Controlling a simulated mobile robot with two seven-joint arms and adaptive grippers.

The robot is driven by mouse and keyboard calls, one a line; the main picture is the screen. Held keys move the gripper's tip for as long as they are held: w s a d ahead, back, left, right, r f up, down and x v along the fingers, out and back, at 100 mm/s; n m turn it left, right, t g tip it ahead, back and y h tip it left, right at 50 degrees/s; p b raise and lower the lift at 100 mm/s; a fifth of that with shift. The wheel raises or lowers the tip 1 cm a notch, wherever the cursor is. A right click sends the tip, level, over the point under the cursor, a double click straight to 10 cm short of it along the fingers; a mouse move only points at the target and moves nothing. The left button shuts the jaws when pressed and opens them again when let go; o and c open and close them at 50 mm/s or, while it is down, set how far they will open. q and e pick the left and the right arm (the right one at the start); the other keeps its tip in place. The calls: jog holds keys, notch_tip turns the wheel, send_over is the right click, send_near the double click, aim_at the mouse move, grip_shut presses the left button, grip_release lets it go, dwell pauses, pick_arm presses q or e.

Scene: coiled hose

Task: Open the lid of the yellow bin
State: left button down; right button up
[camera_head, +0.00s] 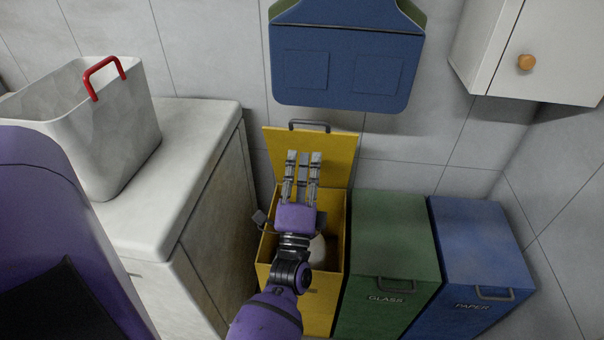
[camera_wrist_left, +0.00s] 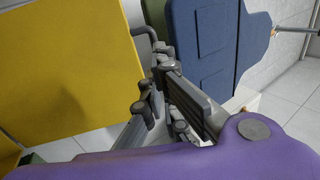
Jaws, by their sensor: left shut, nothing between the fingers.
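The yellow bin (camera_head: 337,220) stands on the floor between the counter and a green bin. Its yellow lid (camera_head: 340,150) is swung up and leans back near the wall, with a dark handle (camera_head: 309,125) at its top edge. A pale rounded item (camera_head: 317,250) shows inside the bin, partly hidden by my arm. My left gripper (camera_head: 303,160) is over the open bin, fingers pointing at the lid's inner face, shut and empty. In the left wrist view the lid (camera_wrist_left: 75,75) fills the left side, beside the gripper fingers (camera_wrist_left: 175,100). My right gripper is not seen.
A green glass bin (camera_head: 390,235) and a blue paper bin (camera_head: 478,245), both closed, stand to the right. A counter (camera_head: 185,150) with a white basket (camera_head: 130,130) is at left. A blue wall-mounted holder (camera_head: 345,70) hangs above the lid. A white cabinet (camera_head: 550,50) is upper right.

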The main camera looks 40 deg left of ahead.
aim_at(309, 123)
pick_arm(q)
jog(key=x, duration=0.5)
jog(key=shift+w+a+r, duration=0.1)
jog(key=shift+w+r, duration=0.1)
jog(key=shift+w, duration=0.15)
jog(key=shift+w+a+r, duration=0.15)
jog(key=shift+w+a, duration=0.05)
jog(key=shift+w, duration=0.1)
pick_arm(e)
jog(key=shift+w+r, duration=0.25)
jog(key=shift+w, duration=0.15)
